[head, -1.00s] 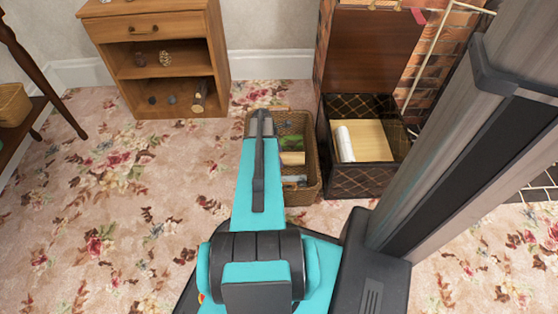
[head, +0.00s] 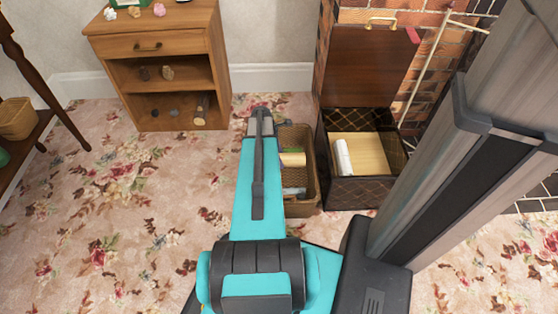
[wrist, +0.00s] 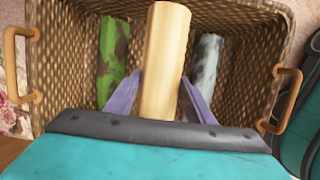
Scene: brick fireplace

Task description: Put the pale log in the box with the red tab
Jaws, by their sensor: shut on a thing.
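The pale log (wrist: 165,62) stands out light and smooth in the wrist view, between the two fingers of my gripper (wrist: 163,100), which is shut on it. It is in or just over the wicker basket (wrist: 62,60); I cannot tell whether it is clear of the bottom. In the head view the pale log (head: 292,158) shows beside my arm, which hides the gripper. The box (head: 367,192) is dark with a lattice pattern, right of the basket. Its lid is open, with a red tab (head: 413,35) at the lid's top corner.
A mossy green log (wrist: 113,55) and a grey mottled log (wrist: 204,72) lie either side in the basket. The box holds a white roll (head: 343,157) and a flat pale panel (head: 368,153). A wooden cabinet (head: 160,45) stands back left. Flowered carpet is open at left.

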